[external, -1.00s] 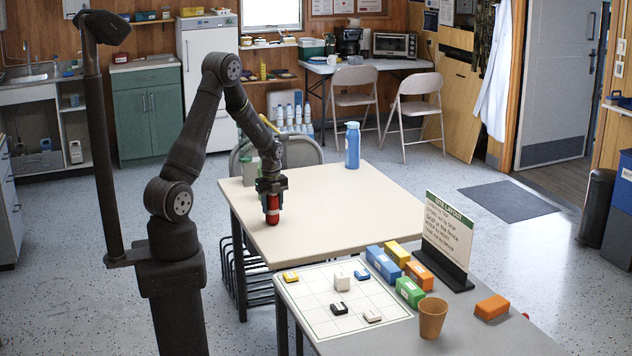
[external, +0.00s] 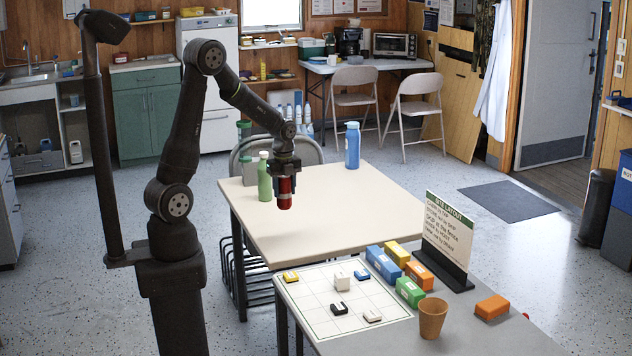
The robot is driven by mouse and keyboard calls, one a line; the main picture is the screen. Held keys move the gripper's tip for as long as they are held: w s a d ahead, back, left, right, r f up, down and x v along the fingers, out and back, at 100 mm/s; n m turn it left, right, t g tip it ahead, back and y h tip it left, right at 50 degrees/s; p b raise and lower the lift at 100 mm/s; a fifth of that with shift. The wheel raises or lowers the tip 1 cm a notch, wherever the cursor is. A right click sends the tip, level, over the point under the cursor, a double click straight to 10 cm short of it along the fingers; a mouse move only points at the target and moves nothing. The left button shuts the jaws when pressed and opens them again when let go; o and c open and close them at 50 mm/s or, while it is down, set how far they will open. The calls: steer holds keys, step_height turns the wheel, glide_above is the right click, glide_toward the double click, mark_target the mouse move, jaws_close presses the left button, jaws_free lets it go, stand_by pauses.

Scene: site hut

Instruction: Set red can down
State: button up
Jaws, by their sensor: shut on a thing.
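The red can (external: 285,191) is upright in my gripper (external: 285,178), which is shut on its upper part. Its lower part shows below the jaws. The can seems to hang above the cream table (external: 330,220), though its exact height is hard to tell from this view. A green bottle (external: 264,178) stands on the table just left of the can. A blue bottle (external: 353,146) stands on the table's far right part.
A gray table in front holds a white grid sheet (external: 352,313), several colored blocks, a brown cup (external: 432,318) and a sign on a black stand (external: 447,240). The cream table's middle and front are clear.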

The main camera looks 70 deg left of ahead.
steer(key=w+a+m, duration=0.2)
steer(key=w+a, duration=0.5)
steer(key=w, duration=0.6)
steer(key=shift+a+f, duration=1.8)
steer(key=shift+a, duration=0.2)
steer(key=shift+a+f, duration=1.75)
steer(key=shift+a, duration=0.3)
steer(key=shift+a+f, duration=1.8)
steer(key=shift+a, duration=0.2)
steer(key=shift+s+f, duration=0.1)
steer(key=shift+f, duration=0.05)
steer(key=o, duration=1)
steer(key=shift+c, duration=0.2)
step_height(320, 180, up, 12)
steer(key=shift+r, duration=0.2)
